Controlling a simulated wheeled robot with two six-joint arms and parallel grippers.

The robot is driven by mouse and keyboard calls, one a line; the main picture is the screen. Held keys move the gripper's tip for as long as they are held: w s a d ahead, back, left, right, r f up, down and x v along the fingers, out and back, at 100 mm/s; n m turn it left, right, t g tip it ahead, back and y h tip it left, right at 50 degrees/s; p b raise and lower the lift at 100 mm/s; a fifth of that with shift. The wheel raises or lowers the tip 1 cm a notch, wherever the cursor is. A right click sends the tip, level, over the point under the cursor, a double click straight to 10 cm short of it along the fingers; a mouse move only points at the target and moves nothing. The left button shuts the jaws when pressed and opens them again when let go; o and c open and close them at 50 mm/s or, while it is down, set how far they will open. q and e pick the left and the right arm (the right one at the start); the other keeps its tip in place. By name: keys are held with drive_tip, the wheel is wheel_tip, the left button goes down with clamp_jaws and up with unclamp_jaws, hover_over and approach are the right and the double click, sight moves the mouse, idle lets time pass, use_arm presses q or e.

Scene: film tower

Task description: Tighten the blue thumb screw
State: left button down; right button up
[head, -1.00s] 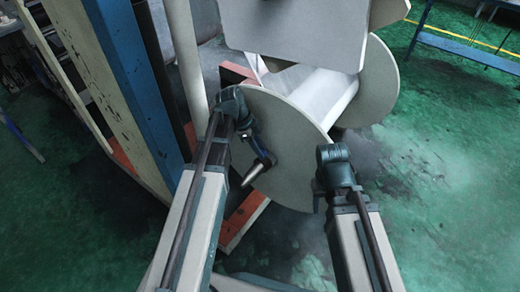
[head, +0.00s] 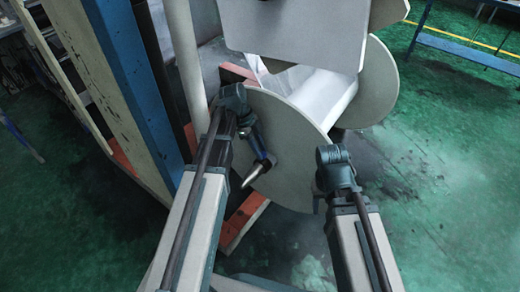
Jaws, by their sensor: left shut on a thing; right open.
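My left gripper (head: 266,158) is at the face of the near round flange (head: 297,172) of a film roll. It is shut on a small part there. A bit of blue, likely the blue thumb screw (head: 259,145), shows at the jaws, but most of it is hidden by the gripper. A metal shaft end (head: 253,175) sticks out from the flange just below the jaws. My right gripper (head: 317,205) is open and empty, right of the flange and apart from it; its fingers are mostly hidden behind its wrist.
The white film roll (head: 325,90) lies between the near flange and a far flange (head: 380,95). A grey panel (head: 293,35) hangs above. A blue and cream post (head: 140,80) stands at left, beside an orange base frame (head: 245,220). Green floor (head: 450,170) is open at right.

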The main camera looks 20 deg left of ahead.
use_arm(q)
drive_tip(key=c, duration=0.9)
unclamp_jaws()
drive_tip(key=shift+a, duration=0.1)
drive_tip(key=shift+o, duration=0.2)
drive_tip(key=p+v, duration=1.2)
drive_tip(key=v, duration=0.1)
drive_tip(key=shift+r+p, duration=0.4)
drive_tip(key=shift+a, duration=0.1)
